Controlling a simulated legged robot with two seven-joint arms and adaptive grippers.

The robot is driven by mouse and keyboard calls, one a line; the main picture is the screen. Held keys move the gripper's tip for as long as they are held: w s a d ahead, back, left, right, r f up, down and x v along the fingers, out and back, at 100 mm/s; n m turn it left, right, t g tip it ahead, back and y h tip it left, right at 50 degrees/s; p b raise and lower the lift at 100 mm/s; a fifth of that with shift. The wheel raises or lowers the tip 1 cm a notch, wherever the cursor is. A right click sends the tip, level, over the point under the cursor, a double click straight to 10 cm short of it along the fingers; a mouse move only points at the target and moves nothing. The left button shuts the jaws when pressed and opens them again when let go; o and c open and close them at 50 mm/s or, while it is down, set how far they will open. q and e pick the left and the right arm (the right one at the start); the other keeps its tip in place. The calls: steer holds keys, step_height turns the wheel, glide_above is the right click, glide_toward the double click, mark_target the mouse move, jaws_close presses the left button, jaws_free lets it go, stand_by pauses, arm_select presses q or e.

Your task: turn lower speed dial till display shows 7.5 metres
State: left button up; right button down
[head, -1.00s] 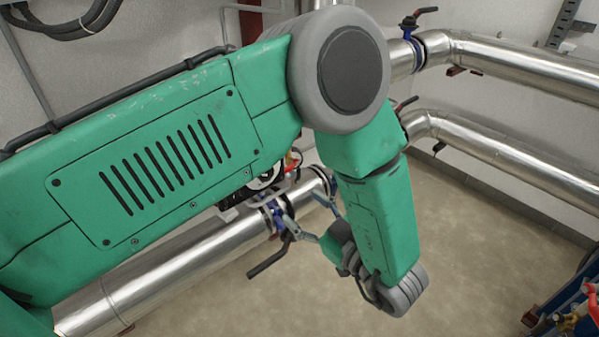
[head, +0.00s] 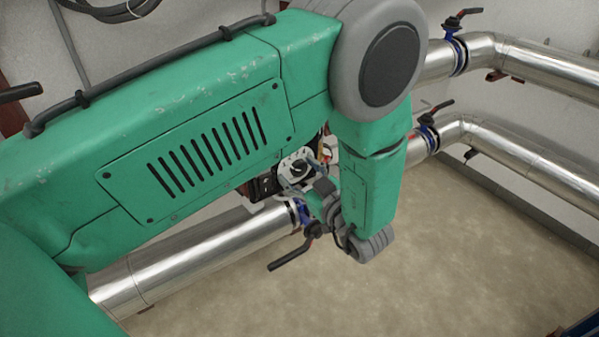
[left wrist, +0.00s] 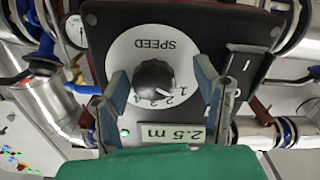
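In the left wrist view the speed dial (left wrist: 155,80) is a black knob on a white round scale marked SPEED, on a dark panel. The display (left wrist: 170,135) below it in the picture reads 2.5 m. My left gripper (left wrist: 160,68) is open, with one finger on each side of the dial and a gap to the knob on both sides. In the head view my left gripper (head: 308,180) is at the white scale with its black knob (head: 296,166), partly hidden by my arm. My right gripper is not in view.
A black rocker switch (left wrist: 243,72) is right of the dial in the left wrist view. A silver pipe (head: 190,255) with a black-handled valve (head: 295,250) runs close below the gripper. More silver pipes (head: 540,65) run along the right wall. The floor (head: 430,270) is clear.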

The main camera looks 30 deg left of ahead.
arm_select(q)
steer(key=shift+d+r, duration=0.1)
steer(key=shift+d, duration=0.1)
steer(key=shift+d+r, duration=0.15)
steer(key=shift+d, duration=0.65)
steer(key=c, duration=0.8)
steer(key=shift+d, duration=0.2)
jaws_close()
steer(key=shift+d+r, duration=0.1)
steer(key=shift+d, duration=0.05)
steer(key=o, duration=0.8)
jaws_free()
steer(key=shift+a, duration=0.6)
steer(key=shift+c, duration=0.2)
steer(key=shift+o, duration=0.2)
steer(key=shift+a+f, duration=0.25)
steer(key=shift+d, duration=0.35)
steer(key=v, duration=1.1)
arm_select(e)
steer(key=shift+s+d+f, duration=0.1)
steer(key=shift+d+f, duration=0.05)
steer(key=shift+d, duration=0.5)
arm_select(q)
steer(key=shift+d+f, duration=0.15)
